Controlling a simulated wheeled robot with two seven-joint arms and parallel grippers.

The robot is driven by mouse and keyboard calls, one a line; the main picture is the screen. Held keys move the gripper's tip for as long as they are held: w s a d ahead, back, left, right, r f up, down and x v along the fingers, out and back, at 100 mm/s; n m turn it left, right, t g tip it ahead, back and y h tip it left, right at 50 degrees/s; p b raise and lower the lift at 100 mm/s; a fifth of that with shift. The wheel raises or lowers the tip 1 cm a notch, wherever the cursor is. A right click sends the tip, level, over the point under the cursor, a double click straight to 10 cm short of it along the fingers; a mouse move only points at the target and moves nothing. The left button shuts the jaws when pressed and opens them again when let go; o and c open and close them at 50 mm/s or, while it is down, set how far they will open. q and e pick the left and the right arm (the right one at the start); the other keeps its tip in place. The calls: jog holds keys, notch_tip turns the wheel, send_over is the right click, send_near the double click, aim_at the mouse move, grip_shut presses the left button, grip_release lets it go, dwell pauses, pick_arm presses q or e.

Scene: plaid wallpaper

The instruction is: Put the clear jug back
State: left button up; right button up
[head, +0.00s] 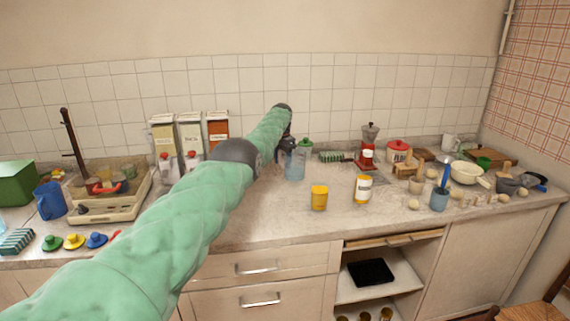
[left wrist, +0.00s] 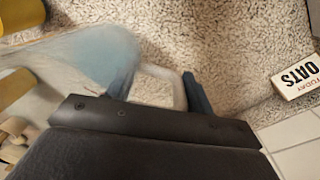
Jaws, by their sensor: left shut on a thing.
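The clear jug (head: 295,166) is a bluish see-through vessel near the back of the counter. In the left wrist view its body (left wrist: 85,58) shows at the upper left, with a pale handle beside it. My left gripper (head: 288,146) is at the jug; in the left wrist view its dark fingers (left wrist: 158,92) are on either side of the handle and shut on it. My arm hides part of the counter behind it. I cannot tell whether the jug touches the counter. My right gripper is not in view.
A yellow cup (head: 319,197) and a white-and-yellow jar (head: 362,189) stand in front of the jug. Food boxes (head: 190,135) stand behind my arm. Bare counter (head: 275,215) lies in front.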

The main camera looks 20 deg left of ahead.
pick_arm(q)
jog(key=shift+s+a+r, duration=0.1)
jog(key=shift+a+r, duration=0.2)
jog(key=shift+r, duration=0.15)
jog(key=shift+a+r+n, duration=0.1)
jog(key=shift+r+n, duration=0.05)
jog(key=shift+n, duration=0.15)
jog(key=shift+a+r+n, duration=0.3)
jog(key=shift+a+r, duration=0.05)
jog(key=shift+r, duration=0.05)
jog(key=shift+s+r, duration=0.1)
jog(key=shift+r, duration=0.1)
jog(key=shift+a+r, duration=0.2)
jog(key=shift+r, duration=0.1)
jog(key=shift+r+n, duration=0.1)
jog(key=shift+n, duration=0.2)
jog(key=shift+a+r, duration=0.1)
jog(key=shift+r, duration=0.1)
jog(key=shift+a+r, duration=0.1)
jog(key=shift+r, duration=0.15)
